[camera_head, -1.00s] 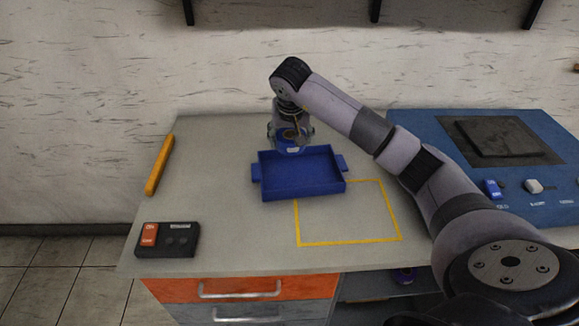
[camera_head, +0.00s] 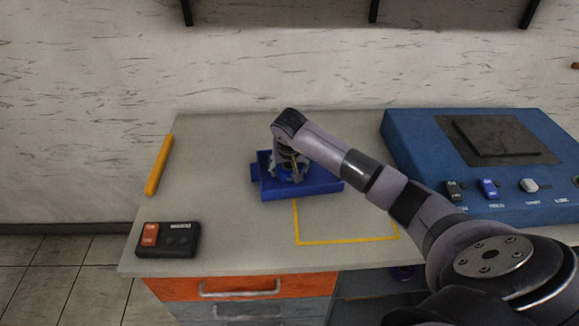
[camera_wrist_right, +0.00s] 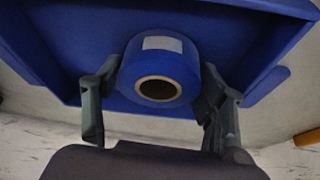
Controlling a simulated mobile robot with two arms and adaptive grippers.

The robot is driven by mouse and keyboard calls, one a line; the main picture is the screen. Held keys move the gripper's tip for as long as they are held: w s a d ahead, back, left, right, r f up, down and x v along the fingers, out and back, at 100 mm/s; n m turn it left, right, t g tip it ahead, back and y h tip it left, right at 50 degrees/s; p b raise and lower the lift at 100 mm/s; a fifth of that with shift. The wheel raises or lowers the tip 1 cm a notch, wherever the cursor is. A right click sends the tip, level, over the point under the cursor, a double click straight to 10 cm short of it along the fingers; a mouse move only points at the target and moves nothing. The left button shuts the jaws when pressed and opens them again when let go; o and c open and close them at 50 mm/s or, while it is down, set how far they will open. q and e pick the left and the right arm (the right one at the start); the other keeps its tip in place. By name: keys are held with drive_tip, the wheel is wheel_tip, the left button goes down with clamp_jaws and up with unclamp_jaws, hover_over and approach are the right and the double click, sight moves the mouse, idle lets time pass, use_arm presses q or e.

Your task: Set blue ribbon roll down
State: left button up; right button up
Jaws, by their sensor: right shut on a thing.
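The blue ribbon roll (camera_wrist_right: 185,66) has a brown core and a white label. It shows between the two fingers of my right gripper (camera_wrist_right: 158,88) in the right wrist view. In the head view the right gripper (camera_head: 287,173) points down inside the blue tray (camera_head: 310,189), shut on the roll (camera_head: 284,176), which is mostly hidden by the fingers. The roll is inside the tray's walls; whether it touches the tray floor I cannot tell. My left gripper is not in view.
A yellow outlined square (camera_head: 346,242) lies on the table in front of the tray. A switch box (camera_head: 167,240) sits at front left, an orange-yellow bar (camera_head: 159,165) at the left edge. A blue machine (camera_head: 412,134) stands on the right.

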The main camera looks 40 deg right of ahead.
drive_tip(key=shift+f, duration=0.15)
drive_tip(key=o, duration=1.3)
drive_tip(key=shift+r, duration=0.3)
drive_tip(key=v, duration=1.1)
drive_tip(key=shift+s+a+r+b, duration=0.1)
drive_tip(key=shift+r+b, duration=0.3)
